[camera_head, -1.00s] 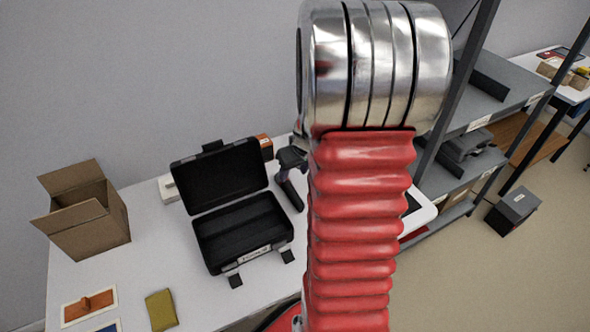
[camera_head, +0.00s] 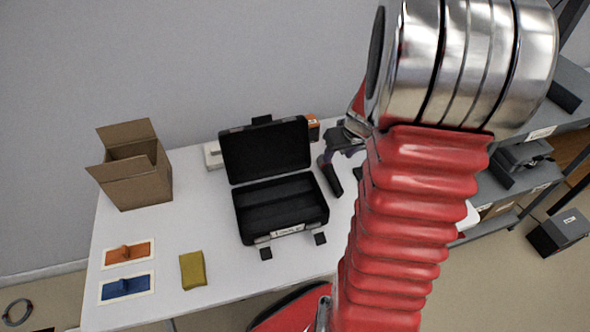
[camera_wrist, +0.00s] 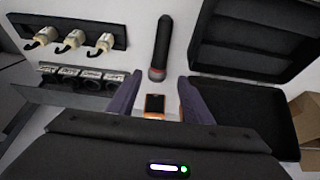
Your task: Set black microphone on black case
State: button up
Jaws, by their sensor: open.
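The black microphone (camera_head: 331,176) lies on the white table just right of the black case. It also shows in the wrist view (camera_wrist: 163,42) as a dark cylinder with a reddish band near its lower end. The black case (camera_head: 280,207) stands open, its lid raised at the back and its base empty. In the wrist view the case (camera_wrist: 255,69) is at the right. My gripper (camera_wrist: 160,84) is open, and its purple fingers lie either side of the line of the microphone's near end, holding nothing. In the head view my arm partly hides my gripper (camera_head: 345,140).
An open cardboard box (camera_head: 140,180) stands at the table's left. Orange (camera_head: 127,252) and blue (camera_head: 126,287) pads and a yellow cloth (camera_head: 192,269) lie in front. An orange box (camera_head: 313,128) is behind the case.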

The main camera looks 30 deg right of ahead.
jog(key=s+a+r+n, duration=0.1)
jog(key=a+r, duration=0.5)
jog(key=a, duration=0.3)
jog(key=a+r+n, duration=0.1)
jog(key=a+r, duration=0.5)
jog(key=a, duration=0.3)
jog(key=s+a+r+n+t+y, duration=0.1)
jog(key=s+a+r, duration=0.5)
jog(key=s+a, duration=0.5)
jog(key=shift+s+a+r, duration=0.2)
jog(key=shift+a, duration=0.5)
jog(key=shift+o, duration=0.6)
